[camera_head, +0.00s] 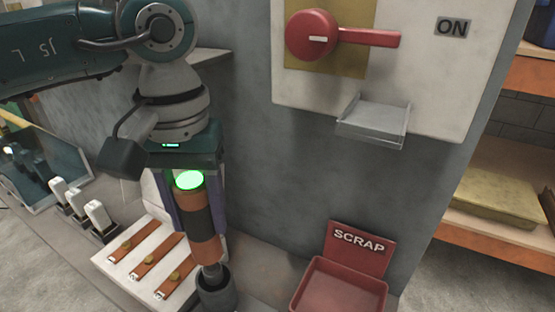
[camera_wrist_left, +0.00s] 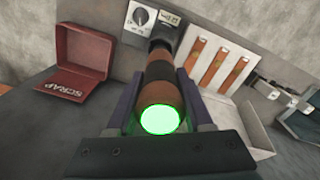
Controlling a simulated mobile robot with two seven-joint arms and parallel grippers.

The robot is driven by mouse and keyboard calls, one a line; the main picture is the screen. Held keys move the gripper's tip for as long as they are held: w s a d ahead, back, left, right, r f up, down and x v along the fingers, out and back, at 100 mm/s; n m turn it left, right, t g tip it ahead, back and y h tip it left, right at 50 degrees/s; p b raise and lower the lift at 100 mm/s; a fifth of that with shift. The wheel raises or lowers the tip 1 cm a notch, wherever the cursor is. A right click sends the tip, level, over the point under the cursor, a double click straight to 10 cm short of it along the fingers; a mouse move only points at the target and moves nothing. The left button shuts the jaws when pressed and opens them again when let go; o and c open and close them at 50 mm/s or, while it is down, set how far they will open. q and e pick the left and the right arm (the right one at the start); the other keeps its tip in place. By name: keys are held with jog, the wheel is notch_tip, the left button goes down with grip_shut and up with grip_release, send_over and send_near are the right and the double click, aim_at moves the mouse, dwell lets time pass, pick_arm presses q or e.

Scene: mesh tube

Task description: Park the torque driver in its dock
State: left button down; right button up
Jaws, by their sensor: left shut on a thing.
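The torque driver (camera_head: 204,222) is an orange and black cylinder with a glowing green end and a thin metal tip. My left gripper (camera_head: 197,205) is shut on its body and holds it nearly upright, tip down. The dock appears to be the dark grey cup (camera_head: 216,294) at the lower edge of the head view. The metal tip is at the cup's mouth; I cannot tell how far inside it is. In the left wrist view the driver (camera_wrist_left: 160,80) lies between the two fingers of the gripper (camera_wrist_left: 161,98), its green end towards the camera. My right gripper is not in view.
A red scrap bin (camera_head: 343,285) stands right of the cup. A pale rack (camera_head: 150,255) with several orange strips is just left. White switches (camera_head: 78,205) stand further left. A clear shelf (camera_head: 374,122) juts from the panel (camera_head: 430,80) with a red lever (camera_head: 340,37).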

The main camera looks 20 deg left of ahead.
aim_at(207, 251)
pick_arm(q)
jog(key=shift+b, duration=0.35)
dwell(0.7)
jog(key=shift+f+b, duration=3.6)
jog(key=shift+b, duration=0.15)
dwell(3.3)
